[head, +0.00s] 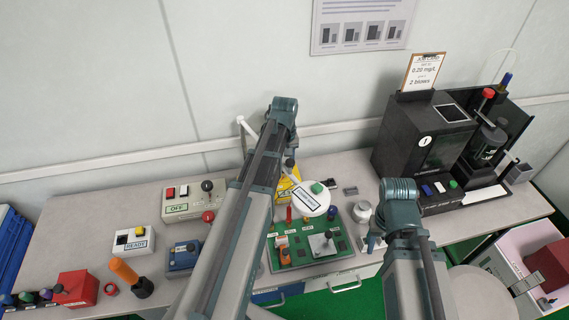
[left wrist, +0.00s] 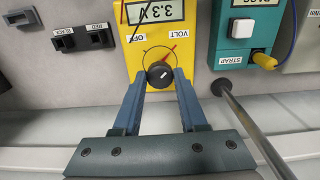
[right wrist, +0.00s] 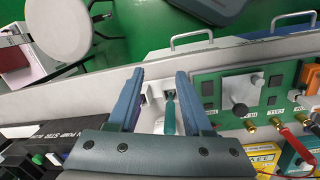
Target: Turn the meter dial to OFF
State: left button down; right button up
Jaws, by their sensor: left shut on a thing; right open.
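The yellow meter (left wrist: 130,62) fills the middle of the left wrist view, its display reading 3.3 V. Its round black dial (left wrist: 159,74) has a short white mark that slants up and to the right. The OFF label (left wrist: 97,38) is left of the dial and the VOLT label (left wrist: 183,32) right, with a red line running toward VOLT. My left gripper (left wrist: 160,80) is shut on the dial, one finger on each side. In the head view the meter (head: 284,190) is partly hidden by my left arm. My right gripper (right wrist: 159,80) is open, above the table's front edge.
A green board (head: 340,262) with switches and probes lies in front of the meter. A white round-topped thing (head: 309,202) stands beside it. A black analyzer (head: 395,135) stands at the right. In the left wrist view a metal rod (left wrist: 245,120) passes right of my gripper.

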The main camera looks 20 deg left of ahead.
pick_arm(q)
jog(key=shift+n, duration=0.3)
jog(key=n, duration=0.3)
jog(key=shift+n, duration=0.4)
jog(key=n, duration=0.4)
jog(key=shift+n, duration=0.3)
jog(key=n, duration=0.4)
jog(key=shift+n, duration=2.4)
jog(key=shift+c, duration=2.2)
grip_release()
